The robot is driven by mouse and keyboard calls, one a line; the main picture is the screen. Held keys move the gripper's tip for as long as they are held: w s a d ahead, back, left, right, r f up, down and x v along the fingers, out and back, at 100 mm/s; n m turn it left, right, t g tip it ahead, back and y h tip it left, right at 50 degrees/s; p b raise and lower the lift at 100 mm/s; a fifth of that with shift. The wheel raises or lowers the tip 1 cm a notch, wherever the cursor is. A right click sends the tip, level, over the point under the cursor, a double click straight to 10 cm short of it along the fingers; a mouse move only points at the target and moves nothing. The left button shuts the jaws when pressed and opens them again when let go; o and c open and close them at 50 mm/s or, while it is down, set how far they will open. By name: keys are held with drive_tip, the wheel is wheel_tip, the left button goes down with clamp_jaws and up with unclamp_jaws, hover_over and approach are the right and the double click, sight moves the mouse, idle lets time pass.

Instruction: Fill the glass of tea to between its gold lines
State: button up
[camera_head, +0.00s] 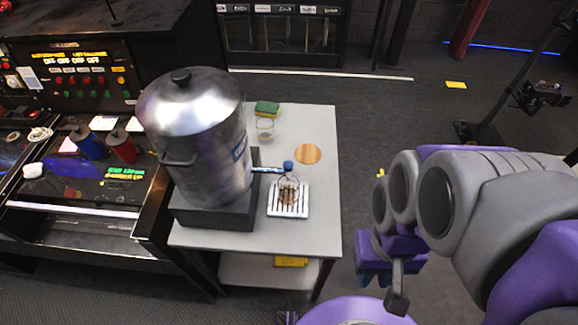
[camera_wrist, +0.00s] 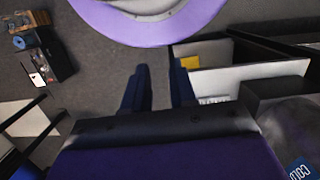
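A large metal urn (camera_head: 200,135) stands on a dark block on the grey table. Its tap (camera_head: 270,170) with a blue knob (camera_head: 288,165) points right. Below the tap, a small clear glass (camera_head: 288,186) appears to stand on the white slatted drip tray (camera_head: 300,205). Something brownish shows at its bottom; its gold lines and any tea level are too small to tell. Another clear glass (camera_head: 265,127) stands farther back. My gripper (camera_wrist: 160,80) is open and empty in the wrist view, its two dark fingers apart, away from the urn and glasses.
A round wooden coaster (camera_head: 308,154) lies on the table (camera_head: 318,120). A green and yellow sponge (camera_head: 267,107) sits at the back. A control console (camera_head: 75,85) with blue and red cans is at left. Floor right of the table is clear up to my arm.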

clamp_jaws()
idle(0.8)
